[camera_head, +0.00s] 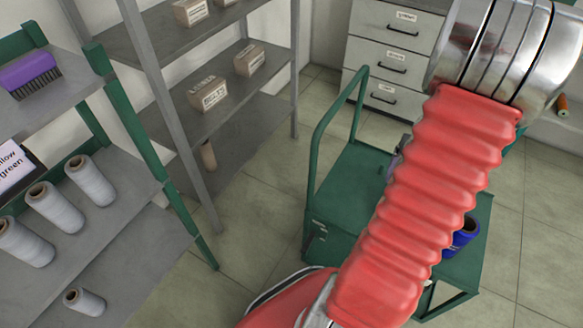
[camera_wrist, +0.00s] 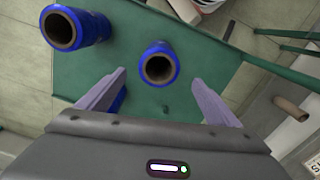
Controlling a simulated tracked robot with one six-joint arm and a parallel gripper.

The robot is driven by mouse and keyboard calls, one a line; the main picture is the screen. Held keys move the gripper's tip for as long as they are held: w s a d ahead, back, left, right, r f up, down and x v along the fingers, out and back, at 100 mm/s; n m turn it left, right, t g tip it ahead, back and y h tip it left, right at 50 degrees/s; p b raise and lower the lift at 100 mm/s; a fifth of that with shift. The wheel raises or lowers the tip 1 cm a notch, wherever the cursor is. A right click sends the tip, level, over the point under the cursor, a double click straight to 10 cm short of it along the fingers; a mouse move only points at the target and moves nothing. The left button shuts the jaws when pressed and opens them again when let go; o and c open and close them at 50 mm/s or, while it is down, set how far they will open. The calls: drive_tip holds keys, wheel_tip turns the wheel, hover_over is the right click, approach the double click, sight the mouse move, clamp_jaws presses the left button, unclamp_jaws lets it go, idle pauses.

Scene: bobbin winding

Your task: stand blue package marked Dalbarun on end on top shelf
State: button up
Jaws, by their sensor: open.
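Two blue packages with hollow brown cores show in the wrist view: one (camera_wrist: 160,48) lies between and beyond my fingertips, another (camera_wrist: 92,24) is at the upper left. More blue shows behind my left finger. I can read no Dalbarun mark on any of them. My gripper (camera_wrist: 158,78) is open, its two fingers apart with nothing held, above the green cart (camera_wrist: 205,55). Which shelf is meant is unclear.
A grey rack (camera_head: 165,85) holds several small brown boxes. A green-framed rack (camera_head: 130,115) at left holds a purple brush (camera_head: 30,73), a sign (camera_head: 12,165) and several white cones (camera_head: 90,180). Drawers (camera_head: 385,60) stand behind the cart, whose raised handle (camera_head: 320,140) stands at its left.

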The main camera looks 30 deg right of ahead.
drive_tip(key=w+a+r+n+t+h, duration=0.1)
drive_tip(key=w+a+r+n, duration=0.1)
drive_tip(key=w+a+r, duration=0.55)
drive_tip(key=w+a+r+n+t, duration=0.1)
drive_tip(key=w+a+r+n, duration=0.3)
drive_tip(key=a+r, duration=0.6)
drive_tip(key=s+a+r+n+t, duration=0.1)
drive_tip(key=s+a+r+n, duration=0.1)
drive_tip(key=a, duration=1)
drive_tip(key=s+a+r+n+t+y, duration=0.1)
drive_tip(key=a+r+n+t, duration=0.1)
drive_tip(key=a, duration=1.1)
drive_tip(key=shift+s+a+r+t, duration=0.3)
drive_tip(key=shift+s+r, duration=0.1)
drive_tip(key=shift+r, duration=0.45)
